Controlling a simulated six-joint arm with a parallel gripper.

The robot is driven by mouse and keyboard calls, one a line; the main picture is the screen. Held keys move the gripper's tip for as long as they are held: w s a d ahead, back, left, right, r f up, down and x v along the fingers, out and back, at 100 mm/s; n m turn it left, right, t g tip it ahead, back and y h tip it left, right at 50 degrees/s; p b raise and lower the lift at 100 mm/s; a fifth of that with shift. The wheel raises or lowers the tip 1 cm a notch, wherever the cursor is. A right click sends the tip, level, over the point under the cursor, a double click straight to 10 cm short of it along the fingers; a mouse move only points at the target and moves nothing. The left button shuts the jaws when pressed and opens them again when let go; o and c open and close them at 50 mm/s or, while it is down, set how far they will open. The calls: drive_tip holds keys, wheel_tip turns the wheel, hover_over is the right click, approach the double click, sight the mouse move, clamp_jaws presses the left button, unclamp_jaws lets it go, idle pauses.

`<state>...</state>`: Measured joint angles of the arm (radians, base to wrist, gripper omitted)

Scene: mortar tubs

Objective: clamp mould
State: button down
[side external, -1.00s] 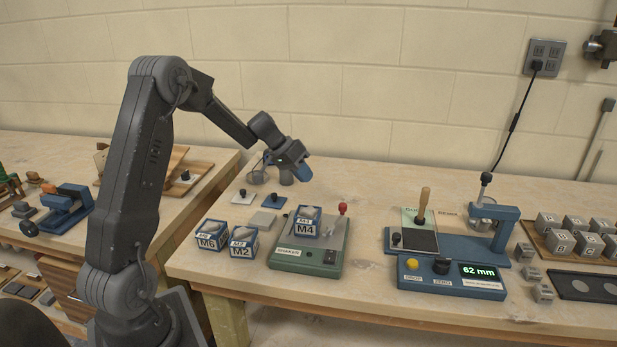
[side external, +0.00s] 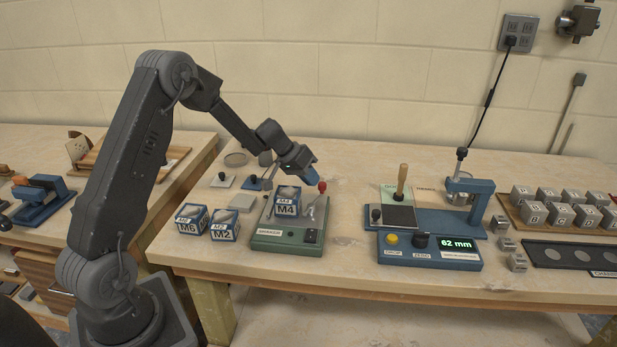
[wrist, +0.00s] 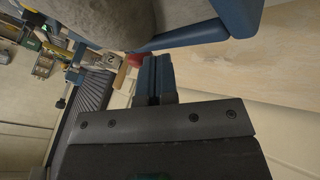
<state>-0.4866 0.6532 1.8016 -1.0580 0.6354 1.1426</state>
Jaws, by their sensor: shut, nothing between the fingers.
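The mould M4 (side external: 288,203), a blue-edged box with grey contents, sits on the green shaker (side external: 285,240). In the wrist view, a grey mass in a blue frame (wrist: 190,44), apparently this mould, fills the top. A lever with a red knob (side external: 322,187) stands upright at the right of the mould, and the red knob also shows in the wrist view (wrist: 134,60). My gripper (side external: 313,180) is shut and empty, just left of and close to the knob. In the wrist view its fingers (wrist: 155,72) are together beside the knob; I cannot tell whether they touch it.
Moulds M6 (side external: 192,218) and M2 (side external: 224,229) stand left of the shaker. Flat plates with black knobs (side external: 222,181) lie behind them. A blue gauge device (side external: 430,250) reading 62 mm stands to the right, with bare bench between it and the shaker.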

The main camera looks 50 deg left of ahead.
drive_tip(key=shift+w+d+m+h, duration=0.2)
drive_tip(key=shift+w+m+h, duration=0.1)
drive_tip(key=shift+m, duration=0.2)
drive_tip(key=shift+w+d+m+g+h, duration=0.45)
drive_tip(key=shift+m+g, duration=0.15)
drive_tip(key=shift+m, duration=0.4)
drive_tip(key=d+m+g, duration=0.1)
drive_tip(key=w+d+m+h, duration=0.1)
drive_tip(key=m, duration=0.1)
drive_tip(key=shift+m+g, duration=0.3)
drive_tip(key=shift+g, duration=0.1)
drive_tip(key=d+m+g, duration=0.2)
drive_tip(key=m, duration=0.1)
drive_tip(key=d+m, duration=0.1)
drive_tip(key=shift+w+g+h, duration=0.25)
drive_tip(key=shift+g+h, duration=0.1)
drive_tip(key=shift+g, duration=0.05)
drive_tip(key=shift+s+d+m+g, duration=0.15)
drive_tip(key=shift+d+m+g, duration=0.4)
drive_tip(key=shift+m, duration=0.45)
drive_tip(key=shift+s+d+m+g, duration=0.1)
drive_tip(key=shift+d+m+g, duration=0.4)
drive_tip(key=shift+m, duration=0.5)
drive_tip(key=v, duration=1.2)
